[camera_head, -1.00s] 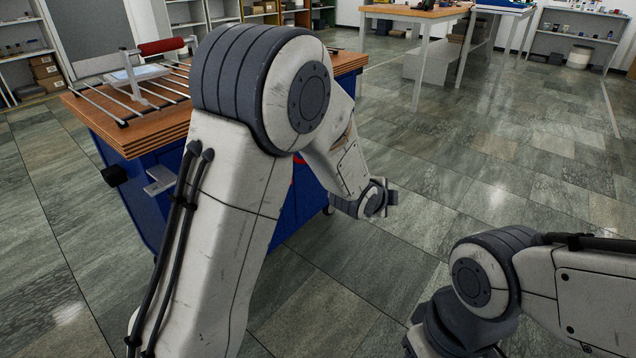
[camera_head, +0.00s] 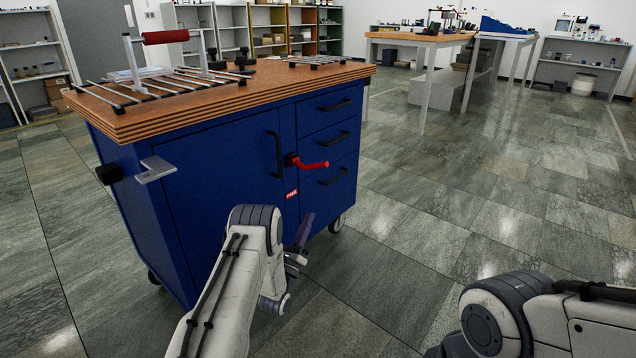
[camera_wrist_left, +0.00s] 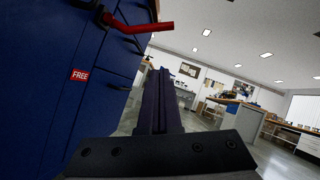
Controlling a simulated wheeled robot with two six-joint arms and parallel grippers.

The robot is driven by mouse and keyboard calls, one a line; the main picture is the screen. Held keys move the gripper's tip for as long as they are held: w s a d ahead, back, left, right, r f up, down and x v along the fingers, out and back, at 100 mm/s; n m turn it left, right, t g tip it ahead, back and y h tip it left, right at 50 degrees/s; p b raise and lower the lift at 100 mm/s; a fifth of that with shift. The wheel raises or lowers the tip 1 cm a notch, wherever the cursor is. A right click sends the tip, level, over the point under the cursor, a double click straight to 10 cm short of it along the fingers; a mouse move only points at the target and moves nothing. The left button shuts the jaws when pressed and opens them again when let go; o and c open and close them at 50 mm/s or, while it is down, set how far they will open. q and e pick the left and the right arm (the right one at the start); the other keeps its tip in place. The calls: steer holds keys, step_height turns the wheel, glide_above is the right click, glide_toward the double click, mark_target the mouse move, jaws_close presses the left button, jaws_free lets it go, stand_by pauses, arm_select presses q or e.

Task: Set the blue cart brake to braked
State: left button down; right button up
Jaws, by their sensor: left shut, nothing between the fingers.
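The blue cart (camera_head: 215,190) stands at the left with a wooden top. Its red brake lever (camera_head: 315,164) sticks out to the right from a dark pivot on the front, beside the drawers. A small red label (camera_head: 291,194) sits below the pivot; in the left wrist view the label (camera_wrist_left: 79,75) reads FREE. The lever (camera_wrist_left: 140,27) shows at the top of that view. My left gripper (camera_head: 304,224) is shut and empty, below the lever and in front of the cart. Its closed fingers (camera_wrist_left: 158,78) point up in the wrist view, apart from the lever. My right gripper is out of view.
A grey bracket (camera_head: 156,169) and a black knob (camera_head: 109,174) stick out from the cart's left side. Metal rails and a red roller (camera_head: 165,37) are on its top. Open tiled floor lies to the right; workbenches (camera_head: 420,40) and shelves stand behind.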

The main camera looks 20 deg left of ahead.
arm_select(q)
steer(key=shift+w, duration=0.1)
steer(key=s+r+b+x, duration=0.1)
steer(key=b+x, duration=0.5)
steer(key=x, duration=0.6)
steer(key=shift+w+a+r, duration=0.2)
steer(key=shift+a+r, duration=0.4)
steer(key=shift+r, duration=0.25)
steer(key=shift+r, duration=0.1)
steer(key=shift+r+n+y+p, duration=0.3)
steer(key=shift+n+y+p, duration=0.1)
steer(key=shift+n+p, duration=0.2)
steer(key=shift+r, duration=0.1)
